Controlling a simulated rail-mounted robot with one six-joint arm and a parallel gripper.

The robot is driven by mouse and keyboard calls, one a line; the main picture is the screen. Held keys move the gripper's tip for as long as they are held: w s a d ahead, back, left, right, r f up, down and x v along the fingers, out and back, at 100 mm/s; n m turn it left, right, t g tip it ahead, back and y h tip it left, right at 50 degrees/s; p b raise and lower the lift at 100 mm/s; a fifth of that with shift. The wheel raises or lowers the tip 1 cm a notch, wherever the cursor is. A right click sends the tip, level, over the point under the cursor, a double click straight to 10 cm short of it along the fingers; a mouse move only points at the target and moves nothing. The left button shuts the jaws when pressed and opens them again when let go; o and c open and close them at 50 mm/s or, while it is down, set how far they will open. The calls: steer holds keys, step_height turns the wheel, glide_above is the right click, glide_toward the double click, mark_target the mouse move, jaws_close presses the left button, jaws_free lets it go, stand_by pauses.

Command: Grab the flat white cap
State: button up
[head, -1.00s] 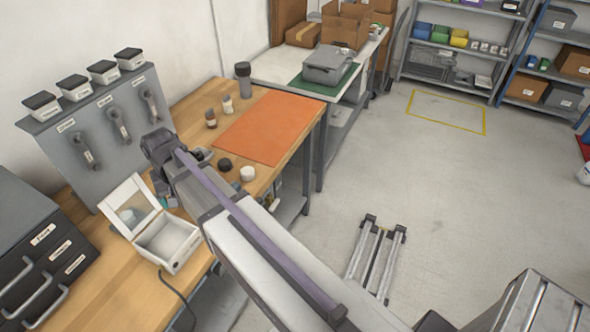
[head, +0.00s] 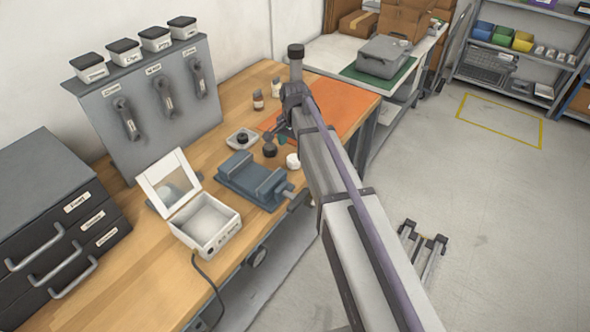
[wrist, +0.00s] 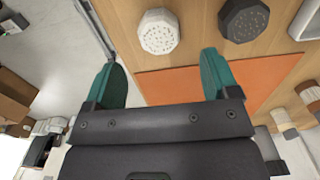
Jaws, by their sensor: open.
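The flat white cap (head: 293,160) sits on the wooden bench near its front edge, beside a dark cap (head: 269,150). In the wrist view the white cap (wrist: 159,31) has a speckled top and lies beyond my fingertips, roughly between their lines; the dark cap (wrist: 243,19) is to its right. My gripper (wrist: 163,70) is open and empty, its two teal fingers spread above the orange mat and bench. In the head view my gripper (head: 283,136) is partly hidden by my arm, just behind the caps.
An orange mat (head: 338,93) covers the bench's far end. A small dish (head: 231,142) with a dark item, a blue-grey vise (head: 243,187) and an open white box (head: 207,228) stand to the left.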

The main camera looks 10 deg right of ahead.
mark_target(295, 157)
step_height(295, 157, down, 6)
steer(key=b, duration=0.5)
steer(key=shift+f, duration=0.25)
steer(key=shift+r, duration=0.3)
steer(key=c, duration=1)
